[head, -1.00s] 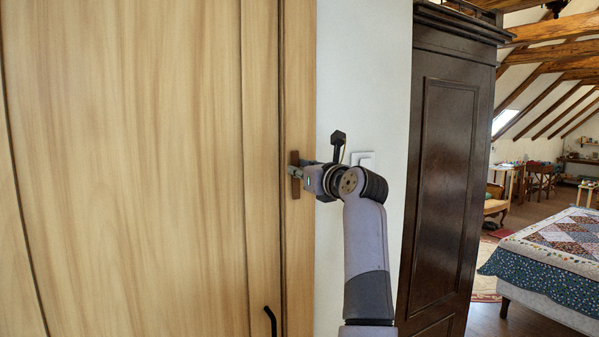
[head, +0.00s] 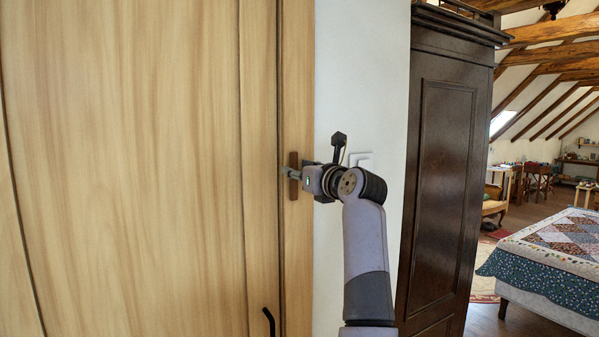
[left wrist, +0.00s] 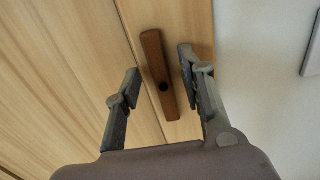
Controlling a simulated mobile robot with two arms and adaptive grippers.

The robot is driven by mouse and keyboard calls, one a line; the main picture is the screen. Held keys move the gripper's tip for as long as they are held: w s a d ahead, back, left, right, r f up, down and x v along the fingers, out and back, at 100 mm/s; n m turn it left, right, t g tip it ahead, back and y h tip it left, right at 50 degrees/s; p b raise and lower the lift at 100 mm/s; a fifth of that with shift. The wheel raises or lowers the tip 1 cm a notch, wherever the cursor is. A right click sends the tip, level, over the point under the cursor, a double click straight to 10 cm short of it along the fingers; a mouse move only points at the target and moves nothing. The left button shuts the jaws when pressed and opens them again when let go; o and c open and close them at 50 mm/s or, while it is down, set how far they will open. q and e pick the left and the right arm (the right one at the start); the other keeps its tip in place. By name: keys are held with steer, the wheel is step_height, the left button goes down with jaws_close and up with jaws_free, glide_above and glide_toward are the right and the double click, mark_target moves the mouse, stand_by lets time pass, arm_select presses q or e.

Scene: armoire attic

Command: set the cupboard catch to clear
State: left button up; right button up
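The cupboard catch (head: 293,160) is a narrow dark brown wooden bar on the pale wooden frame strip. It stands upright, about parallel to the door seam, and my gripper hides its middle in the head view. In the left wrist view the catch (left wrist: 155,60) shows whole, with a dark pivot spot near its middle, just right of the seam. My left gripper (head: 286,171) is at the catch. The left wrist view shows the gripper (left wrist: 160,64) open, one finger on each side of the bar, with visible gaps. My right gripper is out of view.
The pale wooden cupboard door (head: 130,170) fills the left, with a black handle (head: 269,321) low down. A white wall with a light switch (head: 361,158) lies right of the frame. A dark armoire (head: 445,180) and a quilted bed (head: 560,255) stand further right.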

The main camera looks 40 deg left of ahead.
arm_select(q)
steer(key=v, duration=0.7)
steer(key=shift+d, duration=0.25)
